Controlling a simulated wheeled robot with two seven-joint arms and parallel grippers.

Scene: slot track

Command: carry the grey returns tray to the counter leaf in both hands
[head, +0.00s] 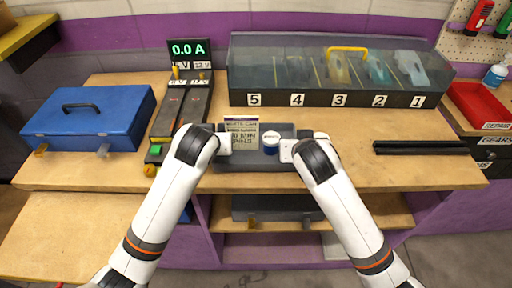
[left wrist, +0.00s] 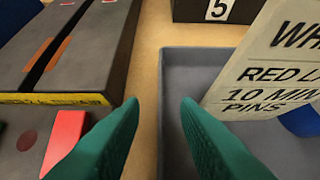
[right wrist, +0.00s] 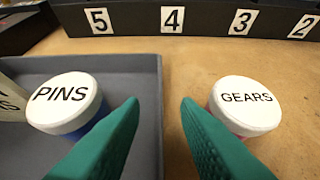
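The grey returns tray (head: 255,166) sits on the workbench between my two hands, holding an upright lettered card (head: 241,134) and a blue white-lidded PINS jar (head: 271,142). My left gripper (left wrist: 160,102) is open at the tray's left wall, which shows between its fingers. My right gripper (right wrist: 160,102) is open at the right wall (right wrist: 152,120), also between its fingers. In the head view, my wrists hide both sets of fingers. A lower wooden surface at the left front (head: 60,235) looks like the counter leaf.
A GEARS jar (right wrist: 245,105) stands just outside the tray's right wall. A blue toolbox (head: 90,120) and a track unit with a 0.0 A display (head: 180,115) are left. A numbered case (head: 340,75) stands behind. Black rails (head: 420,147) lie right.

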